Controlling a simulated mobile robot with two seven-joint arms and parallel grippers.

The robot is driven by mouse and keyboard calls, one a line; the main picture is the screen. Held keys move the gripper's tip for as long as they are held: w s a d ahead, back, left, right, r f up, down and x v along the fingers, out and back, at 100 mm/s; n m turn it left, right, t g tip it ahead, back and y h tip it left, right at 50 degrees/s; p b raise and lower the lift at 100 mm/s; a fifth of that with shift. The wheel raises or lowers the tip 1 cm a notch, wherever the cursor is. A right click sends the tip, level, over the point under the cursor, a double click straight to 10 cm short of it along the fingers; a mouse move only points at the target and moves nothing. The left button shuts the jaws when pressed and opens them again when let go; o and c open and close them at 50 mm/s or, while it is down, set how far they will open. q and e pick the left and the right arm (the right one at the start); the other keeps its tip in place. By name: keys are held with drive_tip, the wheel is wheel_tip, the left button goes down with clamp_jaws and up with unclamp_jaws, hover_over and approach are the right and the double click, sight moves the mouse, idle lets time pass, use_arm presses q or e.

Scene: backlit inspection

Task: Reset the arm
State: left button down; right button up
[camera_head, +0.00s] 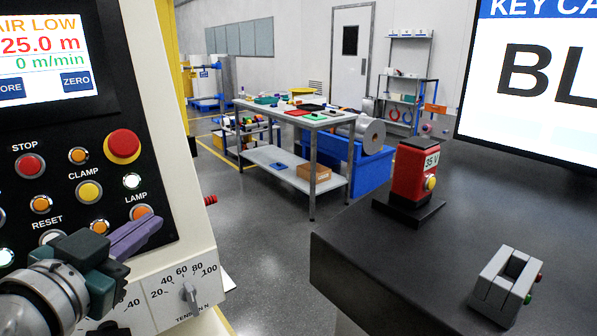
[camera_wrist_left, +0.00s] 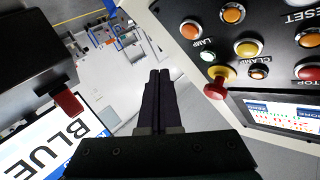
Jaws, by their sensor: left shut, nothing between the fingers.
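My left gripper (camera_head: 136,232) comes in from the lower left in the head view, in front of the control panel (camera_head: 70,122). Its purple fingers are shut together with nothing between them, and they point right, just below the LAMP button. In the left wrist view my left gripper (camera_wrist_left: 160,74) points away into the room, fingers together. The panel (camera_wrist_left: 238,20) with its buttons is on the right there. Whether the fingers touch the panel cannot be told. My right gripper is not in view.
A dark bench (camera_head: 400,270) holds a red 35 V unit (camera_head: 408,172) and a grey block (camera_head: 506,280) with a slot. A screen (camera_head: 530,75) stands behind them. A worktable (camera_head: 322,122) with parts is further back. Open floor (camera_head: 255,220) lies between panel and bench.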

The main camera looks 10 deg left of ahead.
use_arm(q)
drive_tip(key=s+d+f+g+h, duration=0.1)
drive_tip(key=s+d+f+g, duration=0.2)
drive_tip(key=s, duration=0.5)
drive_tip(key=s+d+f+n+g, duration=0.1)
drive_tip(key=s+d+g, duration=0.2)
drive_tip(key=s+g, duration=0.35)
drive_tip(key=s+d+f+g+h, duration=0.1)
drive_tip(key=s+d+f+g, duration=0.15)
drive_tip(key=s, duration=0.65)
wheel_tip(320, 180, up, 31)
drive_tip(key=p, duration=3.1)
drive_tip(key=shift+s+r+g+y, duration=0.15)
drive_tip(key=shift+s+g+y, duration=0.15)
drive_tip(key=shift+s+g, duration=0.1)
drive_tip(key=shift+a, duration=0.1)
